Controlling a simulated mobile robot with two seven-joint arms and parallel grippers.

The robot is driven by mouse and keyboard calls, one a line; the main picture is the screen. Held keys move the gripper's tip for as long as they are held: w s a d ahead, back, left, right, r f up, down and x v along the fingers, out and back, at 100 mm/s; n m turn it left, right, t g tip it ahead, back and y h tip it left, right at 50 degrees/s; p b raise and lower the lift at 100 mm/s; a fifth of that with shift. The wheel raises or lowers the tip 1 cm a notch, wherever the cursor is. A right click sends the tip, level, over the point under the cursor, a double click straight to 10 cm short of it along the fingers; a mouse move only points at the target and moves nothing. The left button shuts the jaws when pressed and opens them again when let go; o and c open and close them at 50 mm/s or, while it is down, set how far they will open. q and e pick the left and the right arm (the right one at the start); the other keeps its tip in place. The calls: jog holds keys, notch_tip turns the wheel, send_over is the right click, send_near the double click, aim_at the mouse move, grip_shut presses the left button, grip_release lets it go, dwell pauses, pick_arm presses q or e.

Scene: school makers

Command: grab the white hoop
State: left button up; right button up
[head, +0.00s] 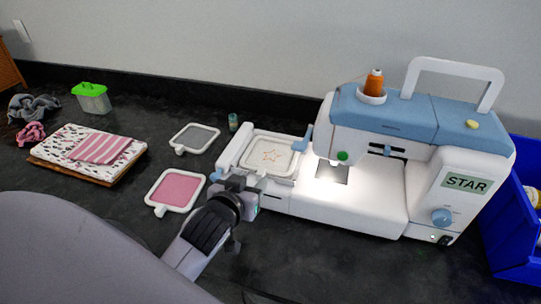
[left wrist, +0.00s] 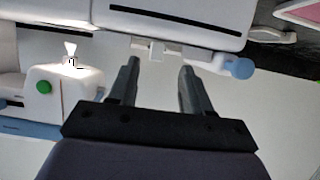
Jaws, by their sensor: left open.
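A white hoop holding pale fabric with an orange star outline (head: 270,156) sits on the left bed of the sewing machine (head: 375,215). My left gripper (head: 246,184) is at the front left edge of that bed, just in front of the hoop. In the left wrist view my left gripper (left wrist: 158,72) is open, with nothing between its two dark fingers. A small white tab (left wrist: 160,48) lies just ahead of the fingertips, below a broad white part; I cannot tell whether the fingers touch it. My right gripper is not in view.
A pink-fabric hoop (head: 175,190) and a grey-fabric hoop (head: 195,138) lie on the dark table to the left. A small thread spool (head: 233,122) stands behind. Folded fabric (head: 98,150), a green-lidded box (head: 92,98) and a blue bin (head: 512,235) flank the area.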

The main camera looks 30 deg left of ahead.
aim_at(259, 175)
pick_arm(q)
jog(key=shift+d+x, duration=0.15)
jog(key=shift+x, duration=1.05)
jog(key=shift+d+x, duration=0.1)
jog(key=shift+x, duration=1.05)
jog(key=shift+w, duration=0.1)
grip_shut()
